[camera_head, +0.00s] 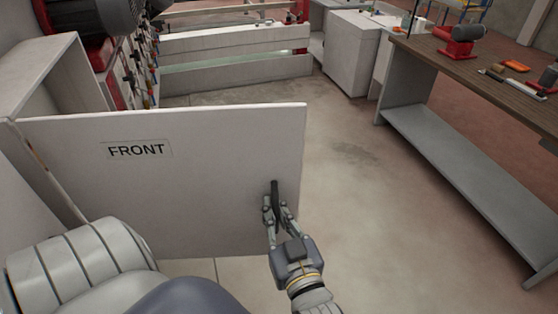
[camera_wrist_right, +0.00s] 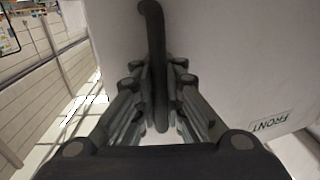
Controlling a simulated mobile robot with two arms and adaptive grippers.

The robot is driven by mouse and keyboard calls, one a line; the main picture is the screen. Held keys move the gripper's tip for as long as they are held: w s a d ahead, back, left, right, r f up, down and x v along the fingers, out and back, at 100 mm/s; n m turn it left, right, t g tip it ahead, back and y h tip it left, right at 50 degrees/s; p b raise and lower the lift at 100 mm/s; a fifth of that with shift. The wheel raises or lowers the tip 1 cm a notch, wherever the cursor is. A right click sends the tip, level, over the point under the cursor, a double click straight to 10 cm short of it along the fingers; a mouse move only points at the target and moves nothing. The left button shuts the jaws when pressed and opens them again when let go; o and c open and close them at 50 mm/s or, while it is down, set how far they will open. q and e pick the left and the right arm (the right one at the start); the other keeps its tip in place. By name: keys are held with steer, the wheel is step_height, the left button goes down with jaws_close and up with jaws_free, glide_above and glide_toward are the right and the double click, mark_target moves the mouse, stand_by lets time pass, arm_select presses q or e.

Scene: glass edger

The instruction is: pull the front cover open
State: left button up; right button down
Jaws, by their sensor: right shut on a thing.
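The front cover (camera_head: 210,170) is a white panel with a FRONT label, swung out from the machine on its left edge. It also fills much of the right wrist view (camera_wrist_right: 225,60). Its dark bar handle (camera_head: 275,190) stands upright near the panel's right edge. My right gripper (camera_head: 275,215) is shut on the handle, with a finger on each side of it. The handle runs between the fingers in the right wrist view (camera_wrist_right: 155,60). My left gripper is not in view; a pale arm link of mine shows at the lower left.
The machine housing (camera_head: 60,80) stands at the left, behind the cover's hinge side. A workbench (camera_head: 470,75) with a red vise (camera_head: 457,42) and several tools stands at the right. Bare floor (camera_head: 345,180) lies between cover and bench.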

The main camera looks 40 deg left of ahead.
steer(key=shift+w+r, duration=0.15)
steer(key=c, duration=1.9)
jaws_free()
steer(key=shift+d, duration=0.1)
steer(key=shift+c, duration=0.2)
steer(key=shift+d, duration=0.15)
steer(key=shift+s+d, duration=0.2)
steer(key=shift+s, duration=0.05)
steer(key=v, duration=1.1)
steer(key=shift+d, duration=0.25)
